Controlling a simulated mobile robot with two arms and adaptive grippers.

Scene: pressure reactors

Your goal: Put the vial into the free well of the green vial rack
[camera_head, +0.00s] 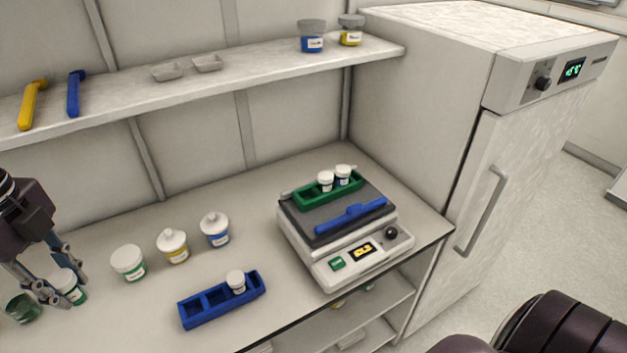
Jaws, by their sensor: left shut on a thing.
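The green vial rack (312,202) lies on the back of the balance-like device at the right of the bench. Two white-capped vials, a left one (325,181) and a right one (343,175), stand in it; its left end looks empty. My left gripper (62,300) is at the far left, low over the bench, shut on a white-capped vial (67,281) with a green label. The fingers partly hide this vial, and I cannot tell whether it touches the bench. It is far to the left of the green rack. My right gripper is not in view.
A blue rack (192,314) with one vial (236,280) stands at the front. Jars with green (128,262), yellow (172,245) and blue (215,229) labels stand behind it. A blue tool (350,214) lies on the device (350,265). A shelf (230,82) overhangs the back.

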